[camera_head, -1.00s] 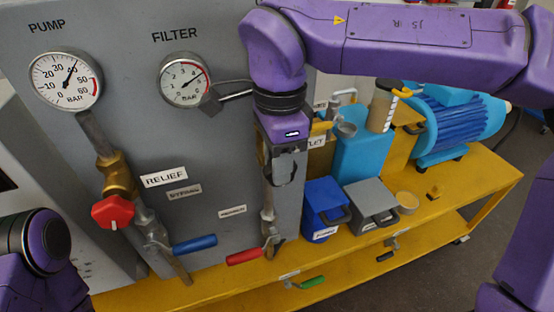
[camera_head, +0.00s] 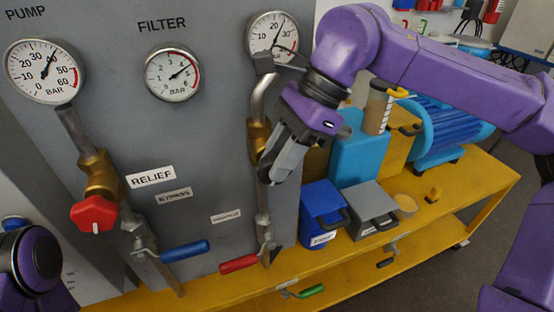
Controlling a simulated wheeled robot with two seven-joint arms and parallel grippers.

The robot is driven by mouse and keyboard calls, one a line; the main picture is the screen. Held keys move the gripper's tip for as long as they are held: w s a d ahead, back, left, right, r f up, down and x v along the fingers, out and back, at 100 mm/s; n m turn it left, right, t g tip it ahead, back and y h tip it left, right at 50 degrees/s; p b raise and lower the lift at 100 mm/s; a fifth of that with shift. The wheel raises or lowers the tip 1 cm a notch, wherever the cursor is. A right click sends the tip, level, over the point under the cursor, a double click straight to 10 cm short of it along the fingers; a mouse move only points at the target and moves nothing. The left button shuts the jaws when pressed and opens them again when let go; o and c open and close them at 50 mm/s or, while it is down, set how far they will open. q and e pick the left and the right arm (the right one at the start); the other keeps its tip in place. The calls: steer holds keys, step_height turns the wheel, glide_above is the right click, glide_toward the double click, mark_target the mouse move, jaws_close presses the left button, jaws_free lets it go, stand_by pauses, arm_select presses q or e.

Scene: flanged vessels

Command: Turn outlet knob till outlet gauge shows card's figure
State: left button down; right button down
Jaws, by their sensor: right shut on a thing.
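The outlet gauge (camera_head: 273,35) is the third round dial, at the top right of the grey panel. Its needle points up and right, between the 20 and 30 marks. Below it a pipe runs down to a brass valve body (camera_head: 259,138). My right gripper (camera_head: 268,180) is at this valve, tilted down and left, and shut on the outlet knob, which its fingers hide. I cannot make out a card with a figure. My left gripper is not in view; only part of my left arm shows at lower left.
The pump gauge (camera_head: 45,72) and filter gauge (camera_head: 172,74) are further left. A red relief knob (camera_head: 93,214), a blue lever (camera_head: 184,251) and a red lever (camera_head: 239,263) stick out below. Blue (camera_head: 322,207) and grey (camera_head: 369,207) boxes stand on the yellow bench (camera_head: 470,195).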

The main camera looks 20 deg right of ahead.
stand_by(0.4)
steer(key=c, duration=1.2)
jaws_free()
steer(key=v, duration=1)
steer(key=shift+d+r, duration=0.1)
steer(key=shift+d, duration=0.15)
